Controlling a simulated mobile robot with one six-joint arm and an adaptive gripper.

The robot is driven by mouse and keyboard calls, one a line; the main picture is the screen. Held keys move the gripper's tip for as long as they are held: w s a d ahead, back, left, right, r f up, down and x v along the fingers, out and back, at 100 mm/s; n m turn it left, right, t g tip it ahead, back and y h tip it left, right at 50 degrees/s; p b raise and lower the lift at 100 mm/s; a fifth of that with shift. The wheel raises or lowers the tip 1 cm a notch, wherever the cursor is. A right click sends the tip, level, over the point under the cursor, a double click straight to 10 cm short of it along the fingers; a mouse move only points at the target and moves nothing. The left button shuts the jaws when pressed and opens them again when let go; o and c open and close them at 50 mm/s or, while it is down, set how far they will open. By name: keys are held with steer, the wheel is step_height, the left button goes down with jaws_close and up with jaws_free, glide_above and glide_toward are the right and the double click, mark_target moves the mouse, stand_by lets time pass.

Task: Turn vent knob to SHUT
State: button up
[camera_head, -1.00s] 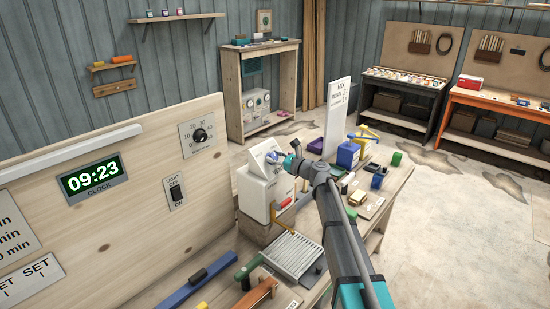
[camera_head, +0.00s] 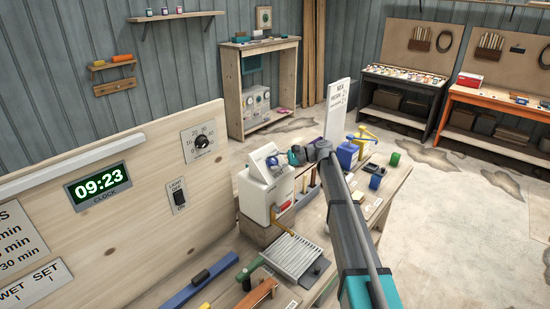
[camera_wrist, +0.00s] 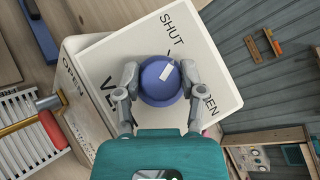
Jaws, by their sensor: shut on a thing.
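The blue round vent knob (camera_wrist: 160,84) sits on a white sloped panel (camera_wrist: 110,53) lettered SHUT, OPEN and VENT, the last partly hidden. A white mark on the knob points up and right in the wrist view, between the SHUT and OPEN lettering and nearer SHUT. My gripper (camera_wrist: 160,86) is shut on the knob, one finger on each side. In the head view the knob (camera_head: 272,161) shows small on top of the white box (camera_head: 255,198), with my gripper (camera_head: 277,160) at it from the right.
A tall white sign (camera_head: 337,108) and a blue container (camera_head: 347,154) stand beyond my arm. A wooden board with a clock (camera_head: 98,186) stands left.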

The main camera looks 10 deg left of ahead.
steer(key=shift+w+n+g+h+p, duration=0.15)
steer(key=shift+n+g+h+p, duration=0.75)
steer(key=shift+n, duration=0.7)
steer(key=o, duration=1.1)
steer(key=shift+f, duration=0.1)
steer(key=shift+o, duration=0.2)
steer(key=shift+m+b, duration=0.3)
steer(key=shift+b, duration=0.1)
